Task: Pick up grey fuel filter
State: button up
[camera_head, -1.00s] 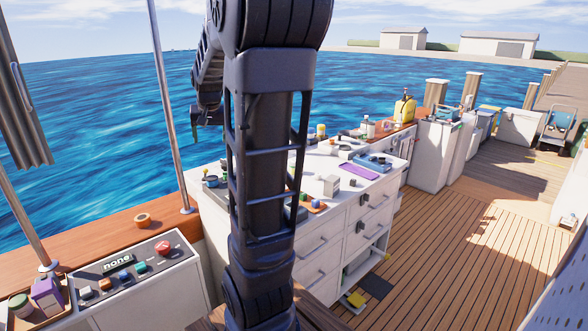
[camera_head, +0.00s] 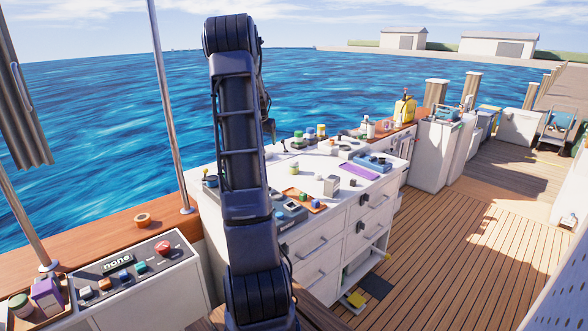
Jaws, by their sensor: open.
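A white cabinet top (camera_head: 325,165) in the middle of the view carries several small items. A grey block-like item (camera_head: 332,185) stands on it, right of centre; it may be the grey fuel filter, but it is too small to be sure. My gripper (camera_head: 269,130) hangs at the end of the arm, above the back left part of the cabinet top. It is open and nothing shows in it. It is apart from the grey item, which is lower and to the right. My arm hides the left part of the cabinet top.
An orange tray (camera_head: 300,200) with small parts lies near the front edge. A purple flat piece (camera_head: 358,170) and a blue tool (camera_head: 372,162) lie at the right. Bottles and jars stand along the back. A button panel (camera_head: 128,270) is at lower left.

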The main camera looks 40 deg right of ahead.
aim_at(295, 165)
jog(key=shift+w+d+f+m+g+h, duration=0.15)
jog(key=shift+w+d+f+m+g, duration=0.2)
jog(key=shift+d+f, duration=3.05)
jog(key=shift+d+f+m+g+h, duration=0.1)
jog(key=shift+d+f+m, duration=0.35)
jog(key=shift+d+f, duration=2.95)
jog(key=shift+w+d+f+m+g+h, duration=0.15)
jog(key=shift+w+d+f+m+g, duration=0.2)
jog(key=shift+d+f, duration=3)
jog(key=shift+s+a+f, duration=0.15)
jog(key=shift+a+f, duration=0.05)
jog(key=shift+a, duration=0.05)
jog(key=c, duration=1.2)
jog(key=shift+r, duration=0.1)
